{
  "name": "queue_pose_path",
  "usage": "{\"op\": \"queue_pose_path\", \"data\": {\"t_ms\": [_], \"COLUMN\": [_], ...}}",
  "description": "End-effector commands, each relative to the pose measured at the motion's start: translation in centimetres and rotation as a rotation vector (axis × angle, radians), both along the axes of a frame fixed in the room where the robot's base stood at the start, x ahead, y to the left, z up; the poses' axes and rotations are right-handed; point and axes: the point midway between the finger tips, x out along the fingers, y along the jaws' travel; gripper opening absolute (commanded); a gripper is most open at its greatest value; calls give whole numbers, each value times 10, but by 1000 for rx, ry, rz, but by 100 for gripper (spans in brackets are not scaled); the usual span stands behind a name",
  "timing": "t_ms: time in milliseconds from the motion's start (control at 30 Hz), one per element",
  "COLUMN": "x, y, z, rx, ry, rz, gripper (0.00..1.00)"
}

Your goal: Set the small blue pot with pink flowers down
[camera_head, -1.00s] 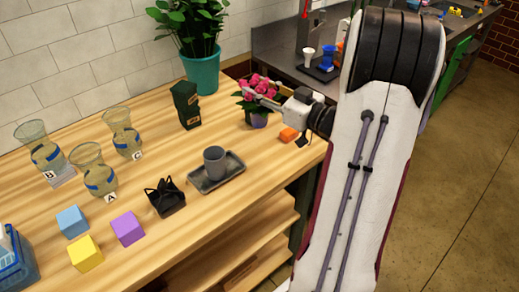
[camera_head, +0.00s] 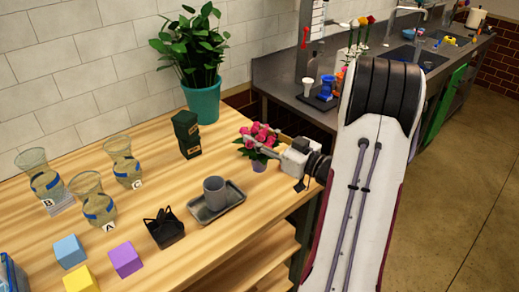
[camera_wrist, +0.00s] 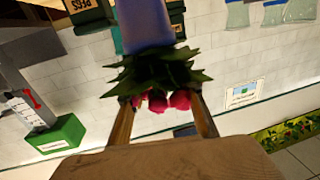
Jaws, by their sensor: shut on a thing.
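The small blue pot (camera_head: 258,165) holds pink flowers (camera_head: 262,132) and green leaves. It is upright near the right end of the wooden table; I cannot tell whether its base touches the tabletop. My gripper (camera_head: 256,143) reaches in from the right and is shut on the plant. In the wrist view, which is upside down, the blue-violet pot (camera_wrist: 145,22) hangs from the top edge. The pink blooms (camera_wrist: 160,101) and leaves lie between the fingers (camera_wrist: 162,115). The exact contact is hidden by leaves.
A dark tray (camera_head: 233,205) with a grey cup (camera_head: 215,189) lies to the left. Dark green stacked boxes (camera_head: 187,135) and a large teal-potted plant (camera_head: 203,103) stand behind. A black holder (camera_head: 164,229), glass vases (camera_head: 124,165) and coloured cubes (camera_head: 125,260) are further left.

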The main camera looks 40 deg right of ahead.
Motion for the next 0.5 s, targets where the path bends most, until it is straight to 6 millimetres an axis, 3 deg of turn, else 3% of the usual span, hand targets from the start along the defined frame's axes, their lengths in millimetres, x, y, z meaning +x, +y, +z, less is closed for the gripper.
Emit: {"op": "queue_pose_path", "data": {"t_ms": [500], "x": [0], "y": [0], "z": [-5], "rx": [-1], "ry": [-3], "rz": [1], "gripper": [0]}}
